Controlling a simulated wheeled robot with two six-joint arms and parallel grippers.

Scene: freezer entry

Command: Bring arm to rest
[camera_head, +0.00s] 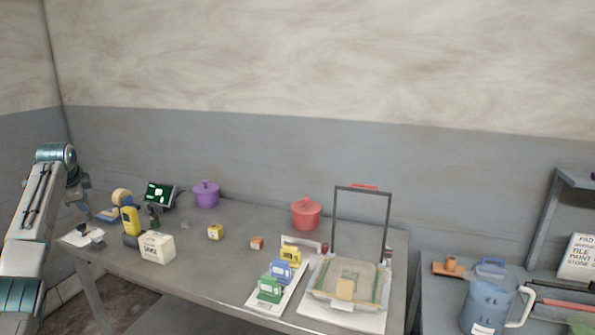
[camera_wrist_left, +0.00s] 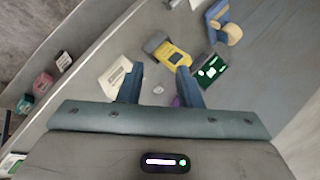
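My left arm comes in from the left in the head view, bent at a raised joint. Its wrist hangs near the table's left end, and the fingers are too small there to make out. In the left wrist view my left gripper (camera_wrist_left: 159,85) is open, its two dark blue fingers apart with nothing gripped between them. Past the fingertips lie a yellow handheld device (camera_wrist_left: 172,54) and a white box (camera_wrist_left: 115,74), which also show in the head view as the yellow device (camera_head: 130,220) and the labelled box (camera_head: 158,247). My right gripper is in neither view.
The grey table (camera_head: 240,276) holds a small green-lit screen (camera_head: 159,194), a purple pot (camera_head: 206,194), a red pot (camera_head: 306,213), coloured blocks and a dark upright frame (camera_head: 388,225). A blue jug (camera_head: 484,305) stands on another table at right. Bare tabletop lies mid-table.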

